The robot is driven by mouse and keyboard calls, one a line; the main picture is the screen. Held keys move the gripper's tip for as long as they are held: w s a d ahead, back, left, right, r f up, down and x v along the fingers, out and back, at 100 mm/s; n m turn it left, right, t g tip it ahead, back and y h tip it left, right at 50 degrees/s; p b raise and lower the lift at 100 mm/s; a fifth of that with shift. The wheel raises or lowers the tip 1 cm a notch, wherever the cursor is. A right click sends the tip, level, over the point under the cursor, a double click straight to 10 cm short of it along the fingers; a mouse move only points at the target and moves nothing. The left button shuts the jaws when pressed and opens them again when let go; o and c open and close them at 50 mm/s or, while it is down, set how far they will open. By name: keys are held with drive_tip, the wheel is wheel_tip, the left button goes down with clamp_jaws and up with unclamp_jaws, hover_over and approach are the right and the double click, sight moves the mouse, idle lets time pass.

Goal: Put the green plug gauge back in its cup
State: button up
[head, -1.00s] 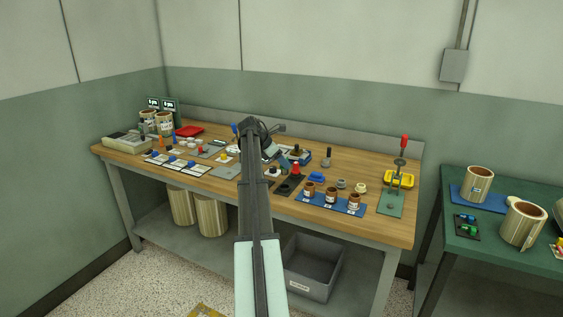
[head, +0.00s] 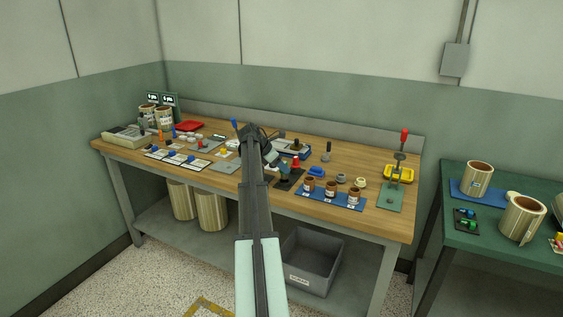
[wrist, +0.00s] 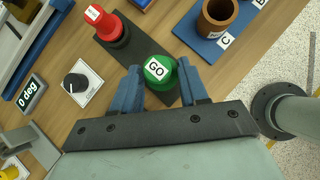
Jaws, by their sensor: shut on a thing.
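The green plug gauge (wrist: 159,71), its round top marked GO, sits between the two blue fingers of my gripper (wrist: 160,84). My gripper is shut on it. The gauge is over the near end of a black plate (wrist: 130,48). Its own cup is hidden beneath it, and I cannot tell whether the gauge is inside the cup or just above it. The red plug gauge (wrist: 105,24) stands in a dark cup at the plate's far end; it also shows in the head view (head: 295,162). In the head view my gripper (head: 284,172) is low at the plate.
A blue mat (head: 335,203) with several brown jars is just right of the plate. A white card with a black knob (wrist: 76,83) lies to the left in the wrist view. A green-based press (head: 391,196) stands farther right.

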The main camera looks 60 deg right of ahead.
drive_tip(key=shift+f, duration=1.45)
idle(1.2)
drive_tip(key=o, duration=1.1)
drive_tip(key=shift+w, duration=0.1)
drive_tip(key=v, duration=1.3)
drive_tip(key=shift+w+a+r, duration=0.1)
drive_tip(key=shift+a+r, duration=0.1)
drive_tip(key=shift+r, duration=0.1)
